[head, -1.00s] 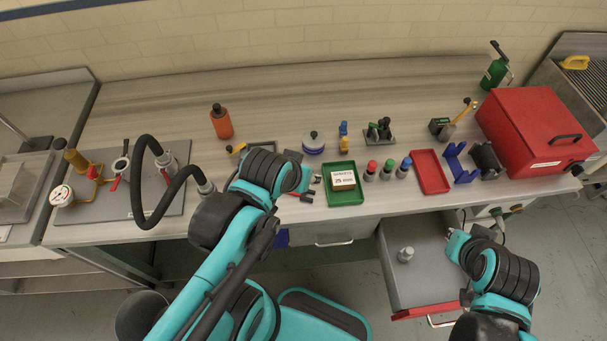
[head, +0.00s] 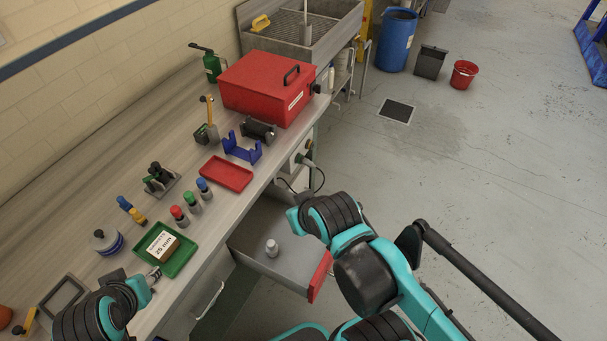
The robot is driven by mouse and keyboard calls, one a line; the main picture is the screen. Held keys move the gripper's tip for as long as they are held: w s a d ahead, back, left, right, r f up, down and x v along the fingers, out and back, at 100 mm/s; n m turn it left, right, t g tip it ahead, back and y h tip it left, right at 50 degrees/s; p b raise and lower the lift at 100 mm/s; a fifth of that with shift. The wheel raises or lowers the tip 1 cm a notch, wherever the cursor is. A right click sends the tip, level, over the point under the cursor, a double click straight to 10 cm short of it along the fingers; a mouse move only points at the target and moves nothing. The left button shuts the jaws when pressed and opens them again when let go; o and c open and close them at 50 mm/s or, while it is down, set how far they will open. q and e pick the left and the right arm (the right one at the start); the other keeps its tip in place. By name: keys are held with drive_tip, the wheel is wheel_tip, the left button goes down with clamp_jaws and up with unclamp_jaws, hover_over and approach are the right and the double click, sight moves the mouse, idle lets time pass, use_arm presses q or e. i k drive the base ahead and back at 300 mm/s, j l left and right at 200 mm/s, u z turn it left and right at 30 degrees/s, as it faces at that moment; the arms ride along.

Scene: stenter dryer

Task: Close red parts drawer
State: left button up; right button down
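The red-fronted parts drawer (head: 262,233) is pulled out below the workbench, with its red front panel (head: 319,277) facing the aisle. A small grey cylindrical part (head: 272,248) stands inside it. My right gripper (head: 296,217) is over the far right side of the open drawer, near its rim; I cannot tell whether it touches, and its fingers are mostly hidden by the wrist. My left gripper (head: 153,276) is above the bench edge beside the green tray (head: 182,258); its finger opening is too small to judge.
The bench holds a red tray (head: 226,173), several colour-capped bottles, a blue cradle (head: 243,148) and a large red box (head: 267,88). A closed drawer with a handle (head: 209,300) is left of the open one.

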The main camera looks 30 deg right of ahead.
sight(302, 266)
drive_tip(key=l+z, duration=0.65)
drive_tip(key=z, duration=0.2)
drive_tip(key=k+l+u, duration=0.1)
drive_tip(key=k, duration=0.25)
drive_tip(key=k+l+u, duration=0.1)
drive_tip(key=k+l, duration=0.2)
drive_tip(key=k, duration=0.1)
